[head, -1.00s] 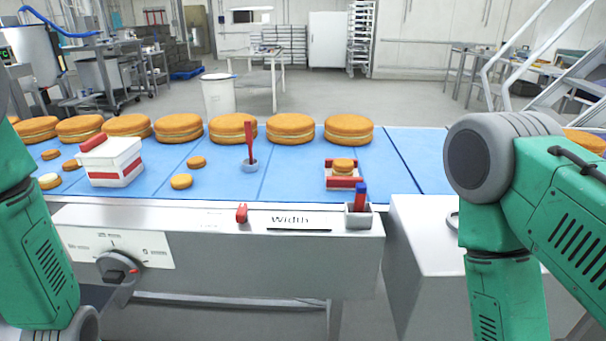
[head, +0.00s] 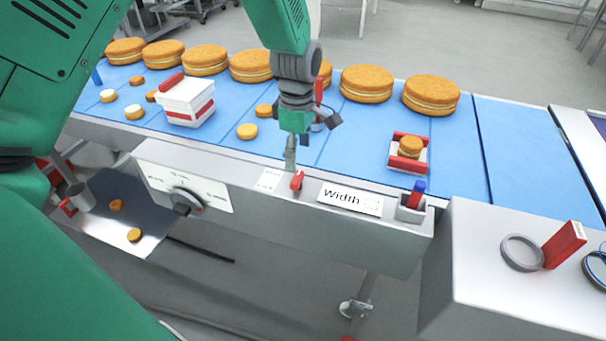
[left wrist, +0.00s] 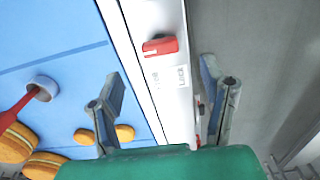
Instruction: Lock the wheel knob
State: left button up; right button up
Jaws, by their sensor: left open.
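A small red lever (head: 297,181) sits on the metal front rail of the conveyor, beside a white label. In the left wrist view the red lever (left wrist: 160,46) lies beyond the fingertips, and one word on its label reads "Lock". A grey wheel knob (head: 187,201) is on a white dial panel on the rail's front face, left of the lever. My left gripper (head: 290,160) points down just above and behind the lever. In the left wrist view its fingers (left wrist: 165,85) are spread wide with nothing between them. My right gripper is out of view.
The blue conveyor (head: 350,130) carries several large cakes, small cakes and a white-and-red box (head: 187,103). A grey holder (head: 411,210) with red and blue items stands on the rail's right end. A metal box (head: 520,290) stands at right; a dark tray (head: 110,222) is lower left.

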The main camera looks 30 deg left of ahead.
aim_at(297, 176)
pick_arm(q)
jog(key=f, duration=0.7)
jog(key=shift+a+f, duration=0.35)
jog(key=shift+d+f, duration=0.1)
jog(key=shift+f, duration=0.3)
jog(key=shift+d, duration=0.1)
jog(key=c, duration=1.2)
